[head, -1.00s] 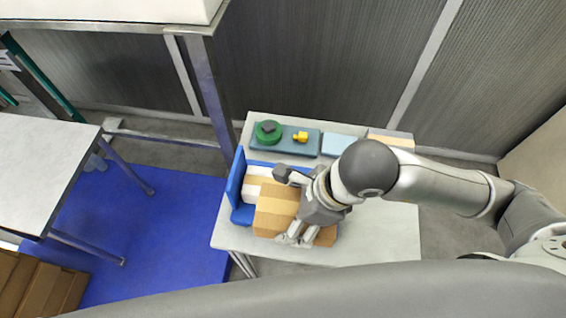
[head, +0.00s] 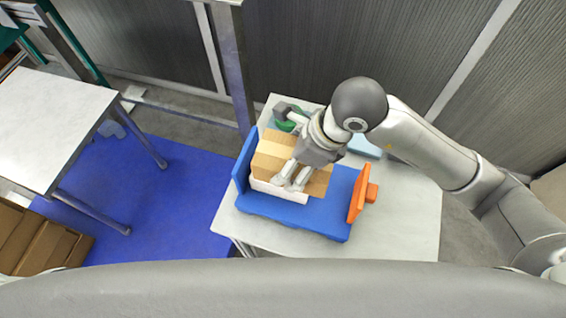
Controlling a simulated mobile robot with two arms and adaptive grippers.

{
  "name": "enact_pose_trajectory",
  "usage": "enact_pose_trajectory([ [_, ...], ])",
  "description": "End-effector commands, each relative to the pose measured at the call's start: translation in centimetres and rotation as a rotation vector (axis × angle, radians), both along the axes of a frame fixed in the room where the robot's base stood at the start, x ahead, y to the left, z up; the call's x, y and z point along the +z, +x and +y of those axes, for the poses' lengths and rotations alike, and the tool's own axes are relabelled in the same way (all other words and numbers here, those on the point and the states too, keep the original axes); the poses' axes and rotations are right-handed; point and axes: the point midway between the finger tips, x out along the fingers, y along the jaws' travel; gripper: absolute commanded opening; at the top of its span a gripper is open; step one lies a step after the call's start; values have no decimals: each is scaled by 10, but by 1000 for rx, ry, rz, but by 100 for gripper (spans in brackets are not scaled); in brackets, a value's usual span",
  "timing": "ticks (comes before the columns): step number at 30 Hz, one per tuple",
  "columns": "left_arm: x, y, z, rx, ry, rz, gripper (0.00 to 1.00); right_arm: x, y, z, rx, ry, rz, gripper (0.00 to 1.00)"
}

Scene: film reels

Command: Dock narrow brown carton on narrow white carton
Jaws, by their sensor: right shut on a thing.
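The narrow brown carton (head: 272,152), with a paler tape band, is over the narrow white carton (head: 272,191). Only the white carton's near side shows below it. Whether the two touch cannot be told from above. Both are at the left end of a blue fixture (head: 322,216), by its upright blue wall (head: 243,160). My right gripper (head: 292,183) is shut on the brown carton, with its fingers at the near side. The gripper and wrist hide part of the carton's right and far side. My left gripper is not in view.
An orange stop (head: 357,196) stands at the fixture's right end. A green round thing (head: 287,123) and a light blue block (head: 364,146) show partly behind my arm. The grey table (head: 412,230) is bare at right. A second table (head: 50,120) stands left, above a blue floor mat (head: 150,210).

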Motion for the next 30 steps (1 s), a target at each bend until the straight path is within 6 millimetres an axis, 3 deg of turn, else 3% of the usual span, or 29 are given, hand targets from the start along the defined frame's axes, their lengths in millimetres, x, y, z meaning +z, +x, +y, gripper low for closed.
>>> enact_pose_trajectory([
  [1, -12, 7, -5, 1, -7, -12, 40, -18, 7, 5, -2, 3, 2, 45],
  [4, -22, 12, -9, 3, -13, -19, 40, -34, 21, 11, -1, 2, 1, 45],
  [14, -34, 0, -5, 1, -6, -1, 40, -54, 39, 18, -1, 3, -1, 45],
  [21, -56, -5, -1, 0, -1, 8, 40, -87, 42, 20, -1, 2, 1, 45],
  [30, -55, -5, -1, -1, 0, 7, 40, -88, 43, 20, -2, 2, -2, 45],
])
